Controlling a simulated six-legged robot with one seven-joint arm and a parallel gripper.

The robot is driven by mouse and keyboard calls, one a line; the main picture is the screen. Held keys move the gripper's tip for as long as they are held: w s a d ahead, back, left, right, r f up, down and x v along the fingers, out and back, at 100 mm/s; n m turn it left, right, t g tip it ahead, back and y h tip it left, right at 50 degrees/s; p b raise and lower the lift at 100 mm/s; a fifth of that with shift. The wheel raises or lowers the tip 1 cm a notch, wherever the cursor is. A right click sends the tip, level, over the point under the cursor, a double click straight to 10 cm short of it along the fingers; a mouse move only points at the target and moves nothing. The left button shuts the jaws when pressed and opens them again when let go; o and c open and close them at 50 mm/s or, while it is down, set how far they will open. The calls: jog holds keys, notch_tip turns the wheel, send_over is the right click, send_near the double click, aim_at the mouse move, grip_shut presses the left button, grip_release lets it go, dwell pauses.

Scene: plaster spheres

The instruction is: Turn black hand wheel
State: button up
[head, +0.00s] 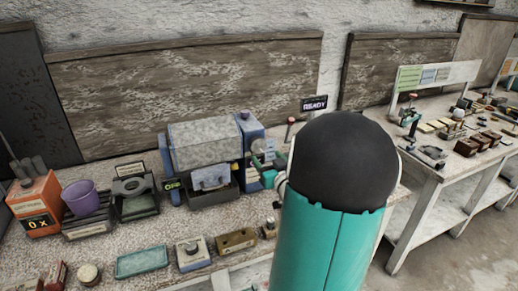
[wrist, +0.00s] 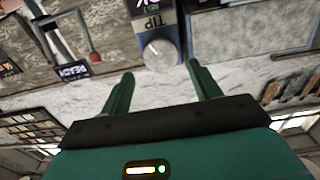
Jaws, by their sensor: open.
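I cannot make out a black hand wheel in either view. A grey-blue machine (head: 207,150) stands on the bench in the head view, and my arm hides what lies to its right. In the wrist view, my gripper (wrist: 159,78) has its two green fingers spread apart with nothing between them. A round grey knob (wrist: 160,53) on a dark blue block appears beyond the gap between the fingertips. I cannot tell how far away it is.
A red-tipped lever (head: 290,124) stands by the READY sign (head: 315,104). An orange box (head: 37,203), purple cup (head: 80,197) and green tray (head: 142,261) crowd the left bench. A second bench (head: 436,181) with small parts stands right, with open floor before it.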

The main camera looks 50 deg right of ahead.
aim_at(259, 148)
jog(key=x, duration=0.7)
jog(key=shift+c, duration=0.2)
jog(key=c, duration=0.7)
